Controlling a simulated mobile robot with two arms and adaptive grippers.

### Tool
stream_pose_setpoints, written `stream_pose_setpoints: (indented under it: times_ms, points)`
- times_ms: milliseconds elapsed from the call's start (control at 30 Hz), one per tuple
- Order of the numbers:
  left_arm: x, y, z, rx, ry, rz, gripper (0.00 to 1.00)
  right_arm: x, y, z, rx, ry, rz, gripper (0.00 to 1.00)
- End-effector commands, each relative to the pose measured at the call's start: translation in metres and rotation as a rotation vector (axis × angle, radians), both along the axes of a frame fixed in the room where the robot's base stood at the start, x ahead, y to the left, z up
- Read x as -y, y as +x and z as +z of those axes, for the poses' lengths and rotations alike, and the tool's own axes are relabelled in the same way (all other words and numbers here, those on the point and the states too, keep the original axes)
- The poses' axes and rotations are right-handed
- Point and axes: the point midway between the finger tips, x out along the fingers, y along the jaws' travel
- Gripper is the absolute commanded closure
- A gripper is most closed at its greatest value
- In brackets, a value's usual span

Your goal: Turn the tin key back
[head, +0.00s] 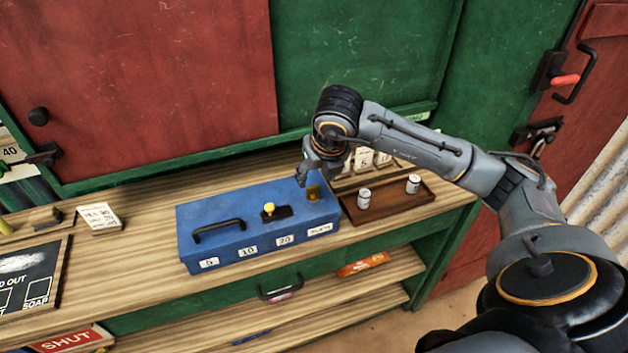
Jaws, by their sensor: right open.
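The blue tin (212,215) sits shut on the wooden counter, with a black handle (219,231) at the left of its lid. A yellow key (268,208) stands on a black plate in the middle of the lid. A small brass piece (313,192) shows at the lid's right side. My right gripper (305,181) is open, pointing down over the right back part of the tin, close to the brass piece and apart from the yellow key. Whether it touches the brass piece I cannot tell. My left gripper is out of view.
A brown tray (390,216) with two small white weights stands right of the tin. Numbered cards (364,159) stand behind it. A price card (100,217) and a chalkboard (35,278) lie to the left. The counter between them and the tin is clear.

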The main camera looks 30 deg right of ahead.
Motion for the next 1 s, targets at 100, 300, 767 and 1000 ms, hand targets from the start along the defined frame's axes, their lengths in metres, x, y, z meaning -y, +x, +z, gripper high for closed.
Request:
stream_pose_setpoints:
  times_ms: [100,300,767,1000]
  points:
    - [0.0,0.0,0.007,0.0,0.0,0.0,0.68,0.001,0.008,-0.02,-0.004,0.003,-0.001,0.47]
    - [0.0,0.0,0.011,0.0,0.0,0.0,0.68,0.004,0.017,-0.041,-0.002,0.002,-0.001,0.47]
    - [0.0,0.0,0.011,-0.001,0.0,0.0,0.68,0.004,0.019,-0.047,0.001,0.003,0.001,0.63]
    - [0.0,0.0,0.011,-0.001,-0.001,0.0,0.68,0.004,0.019,-0.047,0.001,0.003,0.001,1.0]
